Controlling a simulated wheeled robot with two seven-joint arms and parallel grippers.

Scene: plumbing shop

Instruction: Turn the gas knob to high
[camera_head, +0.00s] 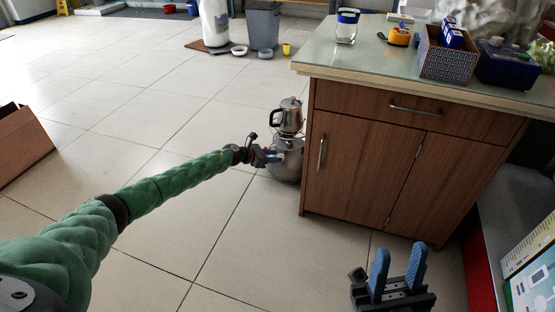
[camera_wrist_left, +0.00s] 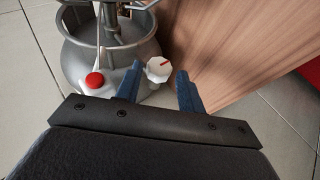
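The gas knob (camera_wrist_left: 158,69) is a white, many-sided dial with a red mark on its face, at the upper centre of the left wrist view. It is on a grey metal gas canister (camera_wrist_left: 72,62), which stands beside the cabinet in the head view (camera_head: 287,172). My left gripper (camera_wrist_left: 159,74) is open, with one blue fingertip on each side of the knob and small gaps visible; I cannot tell whether either touches. In the head view my left gripper (camera_head: 274,157) reaches the canister's front, hiding the knob. My right gripper (camera_head: 400,262) is open and empty at the lower right.
A red cap (camera_wrist_left: 95,80) is on the canister, left of the knob. A metal kettle (camera_head: 286,117) sits on top of the canister. The wooden cabinet (camera_head: 358,170) stands close on the right. Tiled floor (camera_head: 190,120) is free to the left.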

